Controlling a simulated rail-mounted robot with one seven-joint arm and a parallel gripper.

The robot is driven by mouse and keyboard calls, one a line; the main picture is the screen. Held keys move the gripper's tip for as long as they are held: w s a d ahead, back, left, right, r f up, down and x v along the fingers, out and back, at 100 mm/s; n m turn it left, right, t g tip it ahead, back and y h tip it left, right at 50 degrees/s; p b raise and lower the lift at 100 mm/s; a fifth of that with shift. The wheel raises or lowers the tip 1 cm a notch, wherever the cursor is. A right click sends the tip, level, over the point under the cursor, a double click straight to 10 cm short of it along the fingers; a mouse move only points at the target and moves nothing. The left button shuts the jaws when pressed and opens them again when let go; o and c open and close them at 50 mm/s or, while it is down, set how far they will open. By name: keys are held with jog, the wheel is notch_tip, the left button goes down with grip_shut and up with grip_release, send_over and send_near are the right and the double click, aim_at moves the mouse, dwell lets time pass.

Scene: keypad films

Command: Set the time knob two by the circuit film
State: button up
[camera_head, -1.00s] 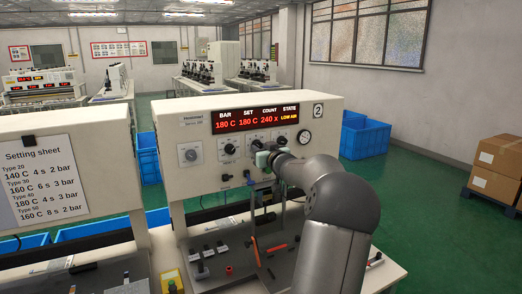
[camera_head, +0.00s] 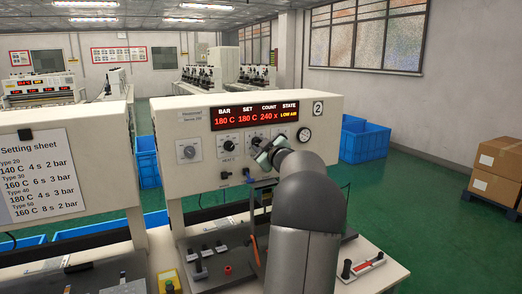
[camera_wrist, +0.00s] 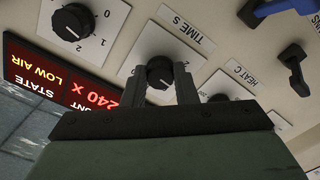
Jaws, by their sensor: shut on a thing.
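The time knob (camera_wrist: 160,73) is a black round dial with a white pointer line, under the label "TIME S" in the wrist view. My gripper (camera_wrist: 160,86) is shut on it, one finger on each side. In the head view my gripper (camera_head: 266,155) is at the front panel of machine two (camera_head: 318,108) and hides most of that knob. The display (camera_head: 255,117) reads 180 C, 180 C, 240 x and LOW AIR. The setting sheet (camera_head: 36,178) on the left machine lists types with temperatures, seconds and bar. I cannot make out a circuit film.
The heat knob (camera_wrist: 218,98) is close beside my gripper. Another knob (camera_wrist: 72,22) with a 0 to 2 scale is on the other side. A pressure gauge (camera_head: 304,135) sits at the panel's right.

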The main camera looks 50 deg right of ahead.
jog(key=shift+n, duration=0.6)
jog(key=o, duration=1)
jog(key=shift+s, duration=0.1)
jog(key=b+v, duration=0.4)
jog(key=v, duration=1.3)
jog(key=shift+s+a, duration=0.1)
